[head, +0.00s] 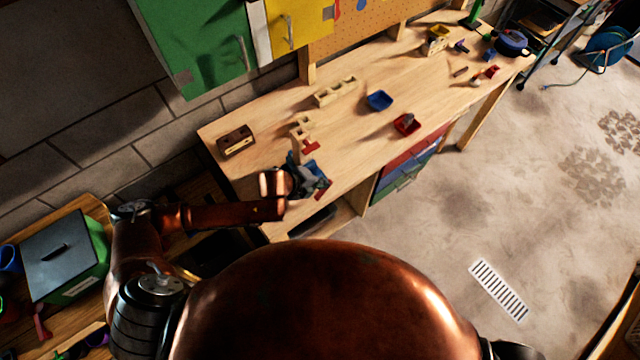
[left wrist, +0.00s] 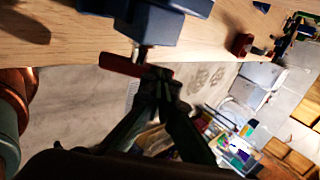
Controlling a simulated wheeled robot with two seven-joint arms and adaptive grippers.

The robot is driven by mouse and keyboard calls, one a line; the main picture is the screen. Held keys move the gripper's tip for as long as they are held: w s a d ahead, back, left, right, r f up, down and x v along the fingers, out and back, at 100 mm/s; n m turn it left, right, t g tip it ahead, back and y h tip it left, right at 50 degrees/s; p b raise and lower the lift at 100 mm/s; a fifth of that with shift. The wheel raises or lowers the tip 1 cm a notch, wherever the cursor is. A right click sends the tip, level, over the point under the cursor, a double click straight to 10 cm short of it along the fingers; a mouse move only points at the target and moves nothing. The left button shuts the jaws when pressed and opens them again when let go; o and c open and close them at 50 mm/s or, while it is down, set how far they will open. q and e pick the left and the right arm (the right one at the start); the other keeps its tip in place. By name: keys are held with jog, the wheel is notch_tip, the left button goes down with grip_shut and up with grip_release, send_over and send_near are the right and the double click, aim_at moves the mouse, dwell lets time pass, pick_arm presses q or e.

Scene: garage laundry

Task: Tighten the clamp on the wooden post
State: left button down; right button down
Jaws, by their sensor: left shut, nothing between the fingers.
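A blue clamp-like body (head: 314,168) sits at the front edge of the workbench, partly behind my left gripper (head: 300,181). Its red bar handle (head: 323,190) sticks out on the front side. In the left wrist view the blue body (left wrist: 135,22) is at the top, with the red handle (left wrist: 122,65) below it on a short screw. My left gripper (left wrist: 160,80) is shut and empty, its tips close to the handle's right end; I cannot tell if they touch. A small wooden post (head: 302,127) stands behind, with a red piece (head: 311,147) near it.
The workbench (head: 350,130) also carries a wooden block (head: 236,141), a notched wooden rack (head: 335,91), a blue tray (head: 379,101) and a red tray (head: 406,124). Drawers (head: 410,165) are under its front. Open floor (head: 480,190) lies to the right.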

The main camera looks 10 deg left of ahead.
aim_at(319, 193)
pick_arm(q)
jog(key=shift+w+d+r+p, duration=0.25)
jog(key=shift+d+p, duration=0.1)
jog(key=shift+d, duration=0.1)
dwell(1.1)
jog(key=shift+f, duration=0.1)
dwell(0.6)
dwell(0.3)
jog(key=shift+r+p, duration=0.2)
jog(key=shift+p, duration=0.15)
jog(key=p+v, duration=0.4)
jog(key=shift+w+r, duration=0.1)
jog(key=shift+r, duration=0.1)
jog(key=b+v, duration=0.2)
jog(key=v, duration=0.7)
jog(key=shift+r, duration=0.3)
